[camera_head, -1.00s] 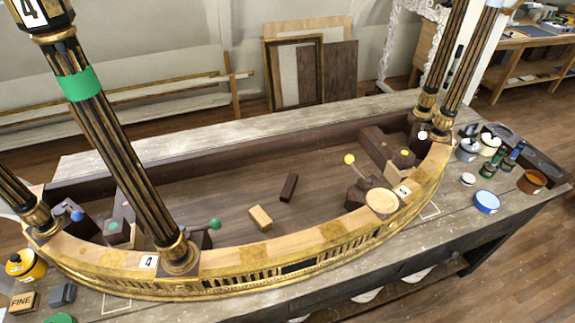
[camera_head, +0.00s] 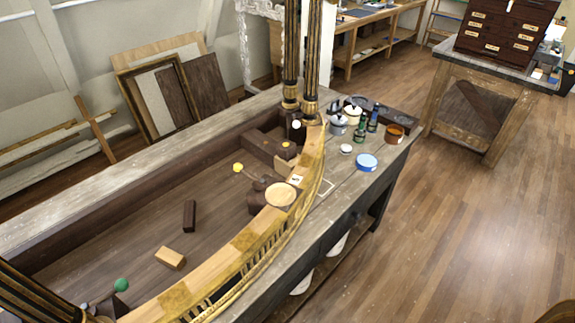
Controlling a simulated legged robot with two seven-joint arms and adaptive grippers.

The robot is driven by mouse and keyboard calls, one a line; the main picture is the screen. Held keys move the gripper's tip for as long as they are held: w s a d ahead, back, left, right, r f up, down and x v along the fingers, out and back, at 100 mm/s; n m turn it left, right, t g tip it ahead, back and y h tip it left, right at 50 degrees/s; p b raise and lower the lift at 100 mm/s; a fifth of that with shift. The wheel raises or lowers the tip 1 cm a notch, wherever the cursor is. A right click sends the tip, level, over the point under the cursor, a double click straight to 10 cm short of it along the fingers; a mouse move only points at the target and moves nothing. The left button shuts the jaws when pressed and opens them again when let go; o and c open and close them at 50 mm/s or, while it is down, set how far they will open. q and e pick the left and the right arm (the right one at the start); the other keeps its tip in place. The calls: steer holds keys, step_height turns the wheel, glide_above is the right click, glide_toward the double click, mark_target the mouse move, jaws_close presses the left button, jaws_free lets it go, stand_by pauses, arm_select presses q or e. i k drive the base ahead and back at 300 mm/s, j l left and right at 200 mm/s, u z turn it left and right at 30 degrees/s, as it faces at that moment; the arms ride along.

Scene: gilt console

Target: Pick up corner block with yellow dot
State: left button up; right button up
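A small brown corner block (camera_head: 286,150) with a yellow dot on top sits inside the curved gilt frame of the console (camera_head: 238,258), near its far right end. It lies close to a long dark wooden rail (camera_head: 262,146) and the inner side of the frame. Its lower part is hard to make out at this size. A separate yellow ball (camera_head: 238,168) stands out to the left, on what looks like a clamp handle. Neither of my grippers is in view.
A light wood block (camera_head: 170,258) and a dark block (camera_head: 189,216) lie inside the frame. Gilt columns (camera_head: 311,60) rise behind the corner block. Jars, bottles and a blue-lidded tin (camera_head: 366,162) stand on the bench to the right. The floor (camera_head: 470,220) beyond is open.

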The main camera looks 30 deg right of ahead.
mark_target(286, 150)
steer(key=i+l, duration=0.1)
steer(key=l, duration=1.6)
